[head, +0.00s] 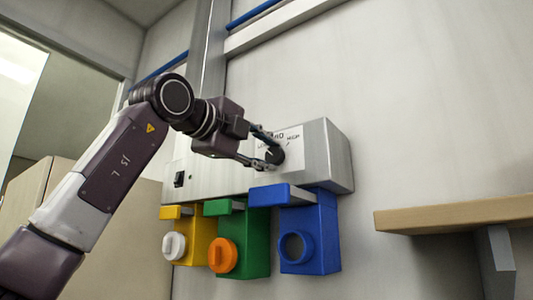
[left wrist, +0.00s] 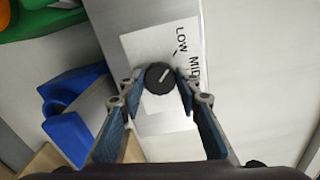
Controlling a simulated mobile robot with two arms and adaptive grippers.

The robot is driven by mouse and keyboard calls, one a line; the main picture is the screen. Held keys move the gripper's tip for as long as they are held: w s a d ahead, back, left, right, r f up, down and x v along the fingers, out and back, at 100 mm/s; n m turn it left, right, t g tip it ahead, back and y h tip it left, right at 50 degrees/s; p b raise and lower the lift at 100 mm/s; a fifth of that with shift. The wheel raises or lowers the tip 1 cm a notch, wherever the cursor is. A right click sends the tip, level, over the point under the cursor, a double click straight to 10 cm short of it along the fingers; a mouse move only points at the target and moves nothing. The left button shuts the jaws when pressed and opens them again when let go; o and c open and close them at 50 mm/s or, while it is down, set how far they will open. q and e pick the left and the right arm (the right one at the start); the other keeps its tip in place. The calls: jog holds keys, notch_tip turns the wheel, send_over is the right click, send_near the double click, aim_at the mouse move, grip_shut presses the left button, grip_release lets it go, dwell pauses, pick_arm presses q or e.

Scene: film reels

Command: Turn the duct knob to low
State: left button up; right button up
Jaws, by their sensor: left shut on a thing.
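The duct knob (head: 278,155) is a small black dial on a white label plate (head: 293,142) on the front of a grey metal box (head: 335,150). In the left wrist view the knob (left wrist: 159,77) has a white pointer line slanting up and right. The words LOW and MID are readable on the plate there; the pointer appears to aim between them. My left gripper (head: 270,153) is shut on the knob, one finger on each side. It also shows in the left wrist view (left wrist: 160,80). My right gripper is not in view.
Yellow (head: 196,242), green (head: 256,245) and blue (head: 318,240) units hang below the box. A black switch (head: 179,179) sits on the box's left part. A wooden shelf (head: 455,213) juts out at right. The wall above is mostly clear.

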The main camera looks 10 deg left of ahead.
pick_arm(q)
jog(key=o, duration=1.2)
jog(key=shift+c, duration=0.2)
jog(key=v, duration=1.2)
jog(key=shift+w+f, duration=0.1)
